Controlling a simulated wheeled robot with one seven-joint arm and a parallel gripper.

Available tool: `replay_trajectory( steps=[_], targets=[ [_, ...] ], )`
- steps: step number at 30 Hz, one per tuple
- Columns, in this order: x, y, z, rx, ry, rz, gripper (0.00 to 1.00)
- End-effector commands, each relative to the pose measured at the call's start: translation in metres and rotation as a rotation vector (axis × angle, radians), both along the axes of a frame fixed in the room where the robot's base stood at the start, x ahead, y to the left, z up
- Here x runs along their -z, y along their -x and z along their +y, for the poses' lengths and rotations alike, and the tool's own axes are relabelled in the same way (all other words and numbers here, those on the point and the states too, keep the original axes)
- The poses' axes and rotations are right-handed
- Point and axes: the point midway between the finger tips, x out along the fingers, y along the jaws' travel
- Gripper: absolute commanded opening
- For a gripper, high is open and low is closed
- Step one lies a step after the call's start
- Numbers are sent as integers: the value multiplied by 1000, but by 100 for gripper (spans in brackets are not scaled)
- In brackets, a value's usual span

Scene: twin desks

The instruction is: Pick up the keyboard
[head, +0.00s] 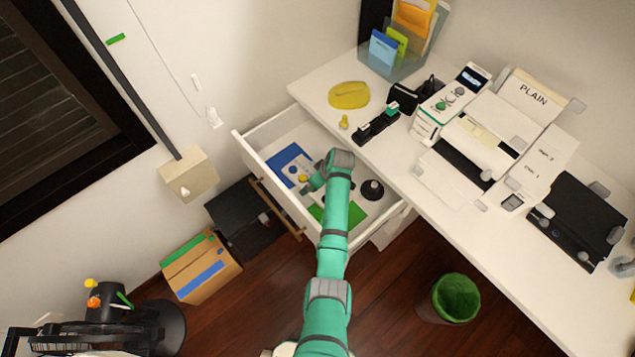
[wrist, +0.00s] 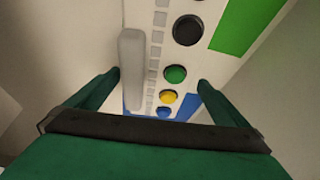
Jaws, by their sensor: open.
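In the head view the panel (head: 293,173) is partly hidden by my arm. My gripper (head: 311,187) is over the drawer, above the panel. In the wrist view my gripper (wrist: 160,80) has its fingers apart, with the panel's buttons and a grey bar (wrist: 132,68) showing between them. I cannot tell whether the fingers touch it.
The drawer's front wall (head: 262,178) and sides surround the panel. A dark round object (head: 372,189) sits in the drawer's right part. The white desk (head: 320,92) above holds a yellow item (head: 349,95), a black stapler-like item (head: 376,126) and a printer (head: 470,135). A green-lined bin (head: 456,296) stands on the floor.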

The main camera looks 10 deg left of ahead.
Motion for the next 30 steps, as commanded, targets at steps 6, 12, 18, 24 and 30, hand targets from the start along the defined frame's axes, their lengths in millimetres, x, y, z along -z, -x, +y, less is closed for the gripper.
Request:
replay_trajectory(
  steps=[6, 12, 18, 24, 30],
  targets=[
    [9, -3, 3, 0, 1, -1, 100],
    [9, -2, 3, 0, 1, -1, 88],
    [8, -3, 3, 1, -1, -3, 49],
    [7, -3, 3, 1, -1, -3, 49],
    [-10, -4, 3, 2, -1, -5, 49]
  ],
)
